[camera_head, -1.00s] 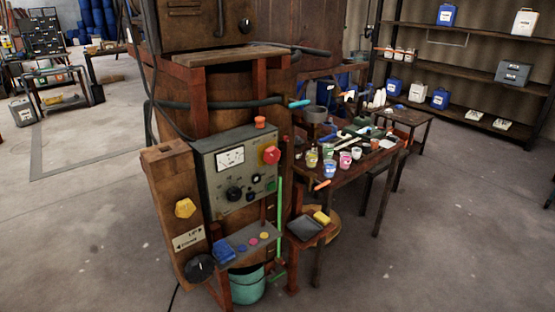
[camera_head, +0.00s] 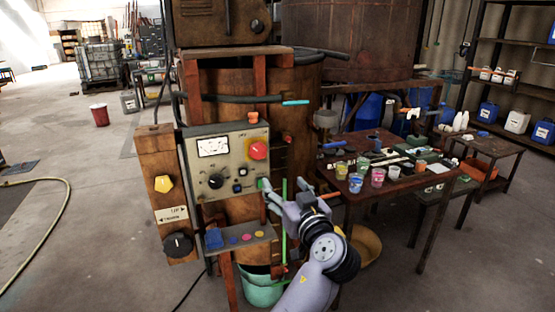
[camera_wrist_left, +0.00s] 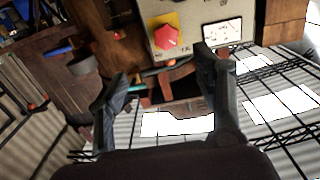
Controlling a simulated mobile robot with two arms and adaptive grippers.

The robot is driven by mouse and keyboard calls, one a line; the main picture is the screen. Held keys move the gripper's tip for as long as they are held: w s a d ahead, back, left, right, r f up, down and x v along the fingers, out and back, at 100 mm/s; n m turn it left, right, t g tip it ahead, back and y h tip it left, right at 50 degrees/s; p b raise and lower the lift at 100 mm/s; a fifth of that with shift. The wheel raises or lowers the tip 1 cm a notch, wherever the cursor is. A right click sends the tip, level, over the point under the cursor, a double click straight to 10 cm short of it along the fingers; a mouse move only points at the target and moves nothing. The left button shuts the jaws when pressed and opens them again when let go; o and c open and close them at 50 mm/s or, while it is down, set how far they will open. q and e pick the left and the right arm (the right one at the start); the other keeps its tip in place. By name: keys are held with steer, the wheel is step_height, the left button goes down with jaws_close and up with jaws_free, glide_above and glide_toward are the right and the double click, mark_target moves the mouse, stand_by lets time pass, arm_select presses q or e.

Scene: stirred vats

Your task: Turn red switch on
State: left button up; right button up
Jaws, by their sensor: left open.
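The red switch (camera_head: 258,150) is a round red knob on the upper right of the grey control panel (camera_head: 203,178). In the left wrist view the red switch (camera_wrist_left: 166,37) shows as a faceted knob on a yellow plate, with the panel (camera_wrist_left: 195,12) around it. My left gripper (camera_head: 285,197) is open and empty, below and a little right of the switch in the head view, and does not appear to touch it. In the left wrist view its spread fingers (camera_wrist_left: 163,70) lie below the knob. My right gripper is not in view.
An orange button (camera_head: 253,117) sits atop the panel, and a black dial (camera_head: 216,181) is on its face. A small shelf (camera_head: 240,241) juts out below. A cluttered table (camera_head: 345,195) stands to the right, and a green bucket (camera_head: 262,290) below. Open floor lies left.

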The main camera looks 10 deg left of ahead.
arm_select(q)
steer(key=a+r, duration=0.1)
steer(key=p, duration=0.2)
glide_toward(259, 154)
steer(key=p+x, duration=0.3)
steer(key=x, duration=0.6)
steer(key=shift+w+a+r, duration=0.1)
steer(key=shift+w+a, duration=0.05)
steer(key=shift+w, duration=0.1)
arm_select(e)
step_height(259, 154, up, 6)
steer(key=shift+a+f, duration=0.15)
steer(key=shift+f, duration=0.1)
arm_select(q)
steer(key=c, duration=1.1)
steer(key=shift+c, duration=0.2)
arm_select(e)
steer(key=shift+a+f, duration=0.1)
